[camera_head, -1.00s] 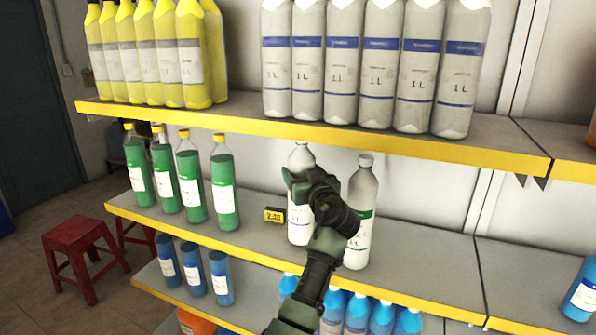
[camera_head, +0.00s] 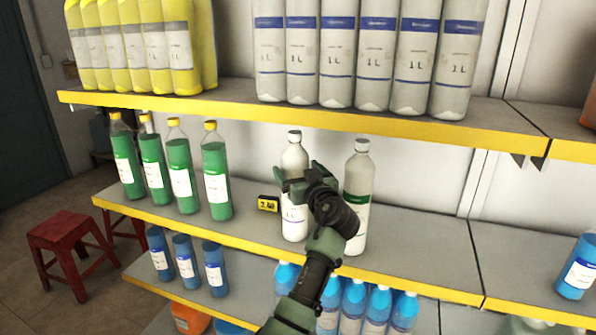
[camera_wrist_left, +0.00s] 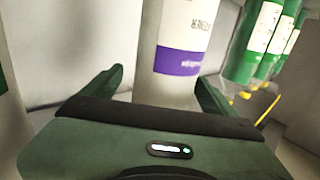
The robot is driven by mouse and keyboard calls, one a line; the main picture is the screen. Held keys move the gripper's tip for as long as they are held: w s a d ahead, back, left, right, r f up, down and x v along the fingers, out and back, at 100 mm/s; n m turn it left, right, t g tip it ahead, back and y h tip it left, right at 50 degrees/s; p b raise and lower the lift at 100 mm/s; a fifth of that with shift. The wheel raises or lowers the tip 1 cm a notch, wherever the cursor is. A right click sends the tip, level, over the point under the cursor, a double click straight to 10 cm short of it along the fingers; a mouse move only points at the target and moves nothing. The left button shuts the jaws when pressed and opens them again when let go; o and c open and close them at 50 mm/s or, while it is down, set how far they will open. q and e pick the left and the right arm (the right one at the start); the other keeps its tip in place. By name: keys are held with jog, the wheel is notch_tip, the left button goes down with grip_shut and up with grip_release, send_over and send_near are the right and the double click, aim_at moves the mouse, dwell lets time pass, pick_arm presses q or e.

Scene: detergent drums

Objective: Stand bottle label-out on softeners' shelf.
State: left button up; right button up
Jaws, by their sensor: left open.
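A white bottle (camera_head: 294,220) with a purple-striped label stands upright on the middle shelf (camera_head: 415,245), its label facing out. My left gripper (camera_head: 305,178) is open at its upper body and hides part of it. In the left wrist view, the bottle (camera_wrist_left: 176,45) rises between the two spread fingers of the left gripper (camera_wrist_left: 158,88), its purple band showing. I cannot tell whether either finger touches it. A second white bottle (camera_head: 358,180), with a green-striped label, stands just to the right, partly behind my left wrist. My right gripper is not in view.
Several green bottles (camera_head: 215,175) stand farther left. White bottles (camera_head: 372,60) fill the shelf above; blue bottles (camera_head: 352,305) stand below. A red stool (camera_head: 70,245) stands at left.

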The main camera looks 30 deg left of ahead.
pick_arm(q)
jog(key=shift+s+d+f, duration=0.1)
jog(key=shift+s+d, duration=0.05)
jog(key=shift+d, duration=0.05)
jog(key=b+v, duration=0.3)
jog(key=v, duration=0.8)
jog(key=shift+s+d+r+b, duration=0.15)
jog(key=shift+d+r+b, duration=0.05)
jog(key=shift+d+b, duration=0.1)
